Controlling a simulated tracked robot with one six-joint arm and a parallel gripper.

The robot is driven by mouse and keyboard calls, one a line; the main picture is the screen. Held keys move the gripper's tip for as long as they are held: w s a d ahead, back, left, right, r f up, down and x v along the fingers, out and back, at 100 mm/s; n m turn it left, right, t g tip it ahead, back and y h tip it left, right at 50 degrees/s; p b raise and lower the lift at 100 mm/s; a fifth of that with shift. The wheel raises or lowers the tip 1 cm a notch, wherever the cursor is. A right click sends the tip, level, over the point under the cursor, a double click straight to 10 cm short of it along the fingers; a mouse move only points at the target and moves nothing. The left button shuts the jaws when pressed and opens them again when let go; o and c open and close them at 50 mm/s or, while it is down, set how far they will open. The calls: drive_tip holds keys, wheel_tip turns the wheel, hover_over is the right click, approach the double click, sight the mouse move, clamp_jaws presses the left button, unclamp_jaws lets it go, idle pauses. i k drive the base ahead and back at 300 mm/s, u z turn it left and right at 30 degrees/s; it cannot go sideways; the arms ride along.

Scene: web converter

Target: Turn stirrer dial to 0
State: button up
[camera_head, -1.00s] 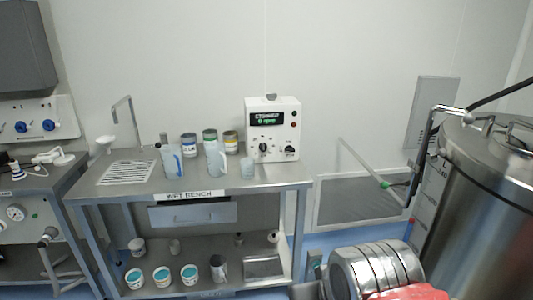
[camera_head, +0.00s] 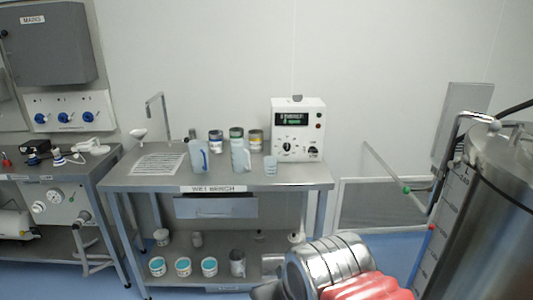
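The stirrer unit (camera_head: 298,130) is a white box standing at the right end of the wet bench, against the wall. It has a dark display with green text, too small to read surely. Two black dials show on its lower front, a left dial (camera_head: 287,146) and a right dial (camera_head: 313,149); their settings are too small to read. My arm, silver with a red part, shows at the bottom right, in front of the bench. My gripper's fingers are not clearly seen.
The wet bench (camera_head: 270,184) carries jugs (camera_head: 241,156), a small beaker (camera_head: 270,165) and several tins (camera_head: 255,141) left of the stirrer unit. A large steel tank (camera_head: 495,200) stands at the right. A swing-out rail (camera_head: 385,170) lies between bench and tank.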

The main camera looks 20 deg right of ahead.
sight(286, 145)
drive_tip(key=u, duration=0.45)
drive_tip(key=i, duration=1.5)
drive_tip(key=z, duration=0.05)
